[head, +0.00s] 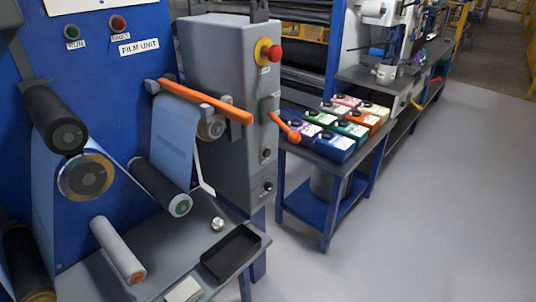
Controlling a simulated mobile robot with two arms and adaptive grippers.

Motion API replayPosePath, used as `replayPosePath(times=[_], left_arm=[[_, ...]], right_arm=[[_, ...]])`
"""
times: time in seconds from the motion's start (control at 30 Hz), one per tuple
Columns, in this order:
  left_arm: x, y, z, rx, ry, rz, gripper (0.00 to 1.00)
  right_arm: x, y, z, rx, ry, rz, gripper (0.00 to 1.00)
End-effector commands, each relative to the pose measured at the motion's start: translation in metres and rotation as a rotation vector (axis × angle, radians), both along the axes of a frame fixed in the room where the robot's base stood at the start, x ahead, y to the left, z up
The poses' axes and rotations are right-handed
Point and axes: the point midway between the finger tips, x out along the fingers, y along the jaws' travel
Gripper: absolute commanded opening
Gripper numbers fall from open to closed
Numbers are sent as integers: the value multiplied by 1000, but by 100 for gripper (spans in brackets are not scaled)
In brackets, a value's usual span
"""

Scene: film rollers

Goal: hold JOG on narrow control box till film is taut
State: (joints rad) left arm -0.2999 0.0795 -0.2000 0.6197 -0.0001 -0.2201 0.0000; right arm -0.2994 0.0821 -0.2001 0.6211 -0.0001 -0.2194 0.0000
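The narrow control box (217,90) is a tall grey cabinet at the centre, beside the blue film unit. Its narrow right side carries a red stop button (273,54) on yellow, an orange lever (286,128) and a black knob (267,187) low down. The small labels are too small to read, so I cannot tell which control is JOG. Pale blue film (174,133) runs from under an orange bar (205,101) toward a dark roller with a green end (160,187). More film (42,185) shows at the left rollers. Neither gripper is in view.
A grey shelf (190,240) below the rollers holds a black tray (230,252), a small metal piece (218,224) and a white cloth (184,290). The grey floor (430,220) at right is clear.

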Motion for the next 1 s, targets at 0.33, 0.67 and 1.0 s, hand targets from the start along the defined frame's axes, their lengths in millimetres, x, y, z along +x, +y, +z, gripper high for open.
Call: replayPosePath(times=[0.33,0.67,1.0], left_arm=[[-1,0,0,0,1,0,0],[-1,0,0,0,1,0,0],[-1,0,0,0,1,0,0]], right_arm=[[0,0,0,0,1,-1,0],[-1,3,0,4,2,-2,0],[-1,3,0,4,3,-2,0]])
